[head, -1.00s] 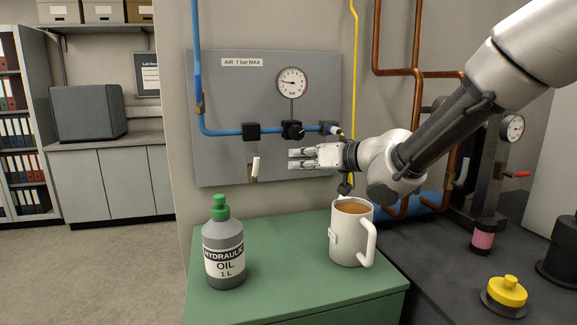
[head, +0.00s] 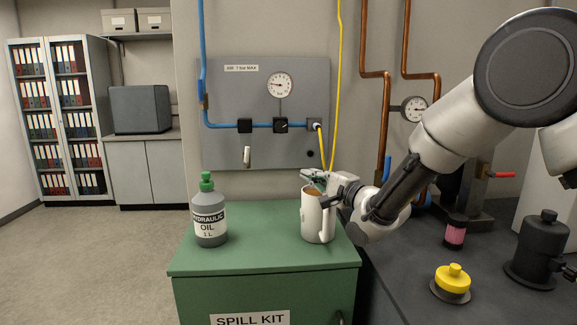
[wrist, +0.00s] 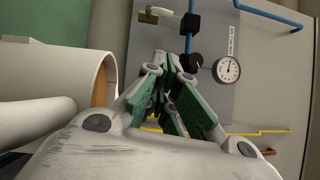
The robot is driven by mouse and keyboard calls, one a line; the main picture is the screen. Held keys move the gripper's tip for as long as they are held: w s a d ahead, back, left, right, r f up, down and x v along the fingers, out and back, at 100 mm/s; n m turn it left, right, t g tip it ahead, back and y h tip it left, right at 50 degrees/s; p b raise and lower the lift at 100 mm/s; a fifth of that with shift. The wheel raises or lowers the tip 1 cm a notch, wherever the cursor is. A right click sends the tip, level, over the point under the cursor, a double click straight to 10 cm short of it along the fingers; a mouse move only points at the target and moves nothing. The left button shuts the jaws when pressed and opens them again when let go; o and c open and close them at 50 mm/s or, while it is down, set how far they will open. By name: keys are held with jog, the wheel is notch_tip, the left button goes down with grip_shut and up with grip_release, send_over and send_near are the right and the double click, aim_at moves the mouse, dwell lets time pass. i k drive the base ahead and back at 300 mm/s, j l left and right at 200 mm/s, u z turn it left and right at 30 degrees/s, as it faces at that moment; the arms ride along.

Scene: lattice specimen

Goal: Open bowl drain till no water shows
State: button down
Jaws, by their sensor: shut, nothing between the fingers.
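My gripper (head: 308,176) is shut and empty. In the head view it is beside and partly behind the upper part of the white mug, in front of the wall below the grey air panel (head: 225,95). In the wrist view its green-padded fingers (wrist: 170,78) point toward the panel.
The white mug (head: 311,220) with brown liquid stands on the green spill-kit cabinet (head: 250,262), very close to my gripper. A hydraulic oil bottle (head: 209,215) stands left of it. The cabinet top between bottle and mug is clear.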

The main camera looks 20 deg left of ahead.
aim_at(246, 161)
jog(key=i+j, duration=0.1)
jog(key=j, duration=0.55)
jog(key=i+j, duration=0.1)
jog(key=j, duration=0.6)
jog(key=l, duration=0.2)
jog(key=i+l+z, duration=0.05)
